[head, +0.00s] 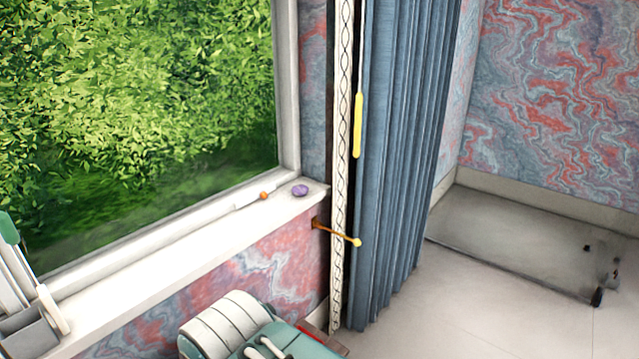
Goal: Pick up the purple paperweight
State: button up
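A small purple paperweight (300,190) lies on the white window sill (190,233), near its right end, close to the window frame's lower right corner. It looks rounded and low. Its whole top shows and nothing covers it. No part of my gripper can be made out in the head view, so I cannot see whether it is open or shut.
A white stick with an orange part (264,196) lies just left of the paperweight. A blue curtain (400,150) hangs to the right, with an orange rod (337,233) sticking out below the sill. A grey slab (520,240) lies on the floor at right.

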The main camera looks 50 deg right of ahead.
aim_at(298, 190)
jog(key=l, duration=1.05)
jog(key=k+l, duration=0.1)
jog(key=l, duration=0.95)
jog(key=i+l, duration=0.1)
jog(key=l, duration=1.85)
jog(key=i+l, duration=0.15)
jog(key=i, duration=0.15)
